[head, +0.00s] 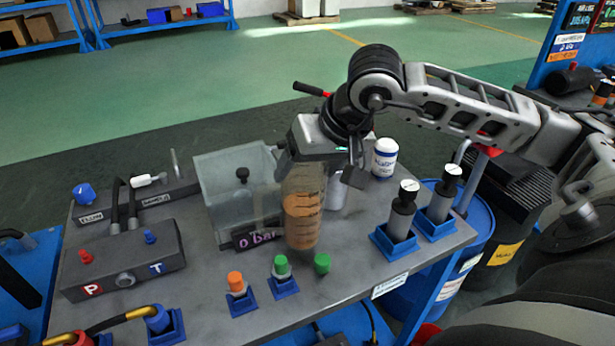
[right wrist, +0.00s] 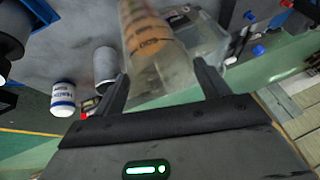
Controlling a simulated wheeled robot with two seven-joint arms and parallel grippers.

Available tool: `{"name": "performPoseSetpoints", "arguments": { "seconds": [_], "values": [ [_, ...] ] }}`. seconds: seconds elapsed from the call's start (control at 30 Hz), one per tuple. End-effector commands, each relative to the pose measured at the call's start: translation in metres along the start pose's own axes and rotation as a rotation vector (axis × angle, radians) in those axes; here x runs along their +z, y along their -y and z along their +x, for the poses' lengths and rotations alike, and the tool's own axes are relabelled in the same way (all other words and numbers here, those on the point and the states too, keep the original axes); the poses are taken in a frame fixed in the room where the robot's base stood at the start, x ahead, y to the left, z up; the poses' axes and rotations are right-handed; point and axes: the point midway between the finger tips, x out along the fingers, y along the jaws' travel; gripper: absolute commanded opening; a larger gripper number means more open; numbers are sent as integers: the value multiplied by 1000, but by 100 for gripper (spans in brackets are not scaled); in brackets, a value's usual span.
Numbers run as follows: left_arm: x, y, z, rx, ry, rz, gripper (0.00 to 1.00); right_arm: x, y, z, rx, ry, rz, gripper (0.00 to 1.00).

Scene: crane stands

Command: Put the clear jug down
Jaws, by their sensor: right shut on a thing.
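The clear jug (head: 304,208) is a see-through, upright vessel with dark measuring marks and orange-brown contents. It is over the middle of the grey bench top (head: 350,262), just right of the clear bin. I cannot tell whether its base touches the bench. My right gripper (head: 328,165) is shut on the jug near its top. In the right wrist view the jug (right wrist: 150,45) stands between the two fingers (right wrist: 162,88). My left gripper is not in view.
A clear open bin (head: 222,205) stands left of the jug. Green (head: 281,267) and orange (head: 236,284) capped parts are in front. Two gauge cylinders (head: 403,210) in blue holders stand right. A white bottle (head: 384,158) and a grey can (head: 338,190) are behind. A manifold block (head: 125,262) lies left.

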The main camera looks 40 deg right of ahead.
Motion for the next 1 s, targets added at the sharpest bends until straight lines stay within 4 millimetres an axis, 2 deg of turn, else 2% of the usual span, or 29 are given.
{"name": "performPoseSetpoints", "arguments": {
  "seconds": [0.07, 0.3, 0.63, 0.67, 0.7, 0.73, 1.0],
  "values": [
    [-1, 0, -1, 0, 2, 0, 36, -2, 2, 8, -3, 0, 1, 6],
    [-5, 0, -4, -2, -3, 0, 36, 11, -6, 32, 0, 0, 0, 6],
    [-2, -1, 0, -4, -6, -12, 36, 12, -7, 36, -1, -3, -1, 6],
    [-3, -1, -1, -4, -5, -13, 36, 12, -7, 35, 0, 0, 0, 83],
    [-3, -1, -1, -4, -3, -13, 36, 12, -7, 35, 0, 0, 0, 94],
    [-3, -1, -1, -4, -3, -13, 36, 12, -7, 35, 0, 0, 0, 97],
    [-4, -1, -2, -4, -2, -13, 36, 12, -6, 34, 0, 1, 0, 97]
  ]
}}
